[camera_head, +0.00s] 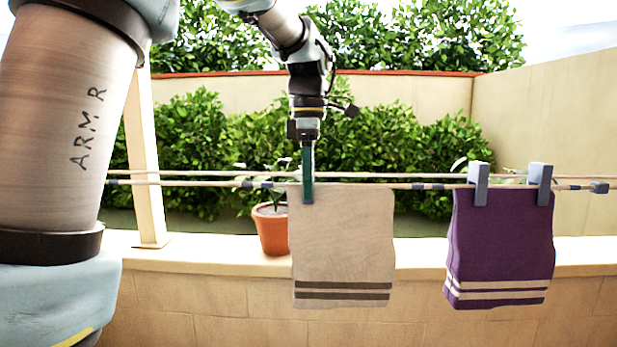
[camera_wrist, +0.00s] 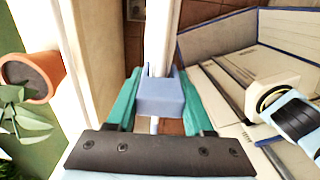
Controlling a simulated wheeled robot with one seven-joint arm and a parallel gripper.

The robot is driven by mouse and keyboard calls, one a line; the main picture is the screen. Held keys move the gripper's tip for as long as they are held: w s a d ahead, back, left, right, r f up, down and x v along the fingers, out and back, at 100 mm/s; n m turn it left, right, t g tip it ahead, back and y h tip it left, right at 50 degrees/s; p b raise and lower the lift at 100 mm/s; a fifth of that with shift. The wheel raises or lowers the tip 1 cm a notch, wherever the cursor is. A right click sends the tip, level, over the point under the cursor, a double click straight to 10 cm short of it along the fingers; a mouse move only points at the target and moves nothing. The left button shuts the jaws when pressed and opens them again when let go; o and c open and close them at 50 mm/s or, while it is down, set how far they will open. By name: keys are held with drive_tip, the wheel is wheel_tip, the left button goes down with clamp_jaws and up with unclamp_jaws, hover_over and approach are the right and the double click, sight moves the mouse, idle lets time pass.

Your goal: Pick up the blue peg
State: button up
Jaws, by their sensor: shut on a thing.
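The blue peg (camera_head: 307,196) sits at the top left corner of a beige cloth (camera_head: 343,240) with dark stripes, on the clothesline. My gripper (camera_head: 308,176) reaches down from above with its green fingers at the peg. In the wrist view my gripper (camera_wrist: 161,84) has one finger on each side of the blue peg (camera_wrist: 160,98) and is shut on it. The cloth's pale top edge runs away from the peg there. The peg's lower end is mostly hidden in the head view.
A purple cloth (camera_head: 498,245) hangs to the right under two grey-blue pegs (camera_head: 480,184) (camera_head: 540,182). A potted plant (camera_head: 272,230) stands on the ledge behind, just left of the beige cloth. Two lines (camera_head: 425,186) run across; the space between the cloths is free.

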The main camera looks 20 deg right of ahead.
drive_tip(key=shift+r, duration=0.1)
clamp_jaws()
wheel_tip(320, 180, up, 10)
drive_tip(key=shift+f+b, duration=0.1)
drive_tip(key=shift+b, duration=0.45)
idle(0.5)
